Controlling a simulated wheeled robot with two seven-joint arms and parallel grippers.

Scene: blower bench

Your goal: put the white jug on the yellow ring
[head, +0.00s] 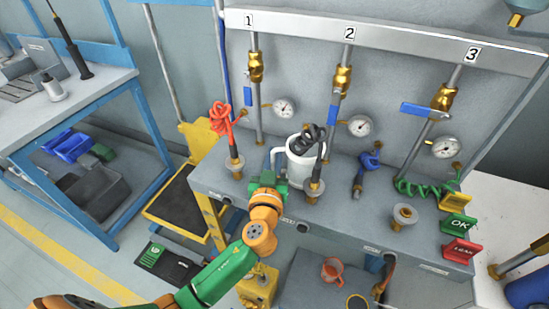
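The white jug (300,168) stands upright on the grey bench top, behind the front edge, with its handle on the left side. A dark coiled hose and a fitting partly cover its right side. My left gripper (272,180) is at the jug's lower left, close to the handle. Its fingers are hidden or too small to make out, so I cannot tell whether it touches the jug. A yellow ring (347,301) with a dark middle lies low in front of the bench, partly cut off by the bottom edge of the view. My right gripper is not in view.
An orange mug (332,271) is beside the ring. A red coiled hose (221,118), a blue hose (369,160) and a green coil (424,188) are along the bench. Gauges and valves line the wall panel. OK (459,225) and LEAK (461,251) signs are at the right.

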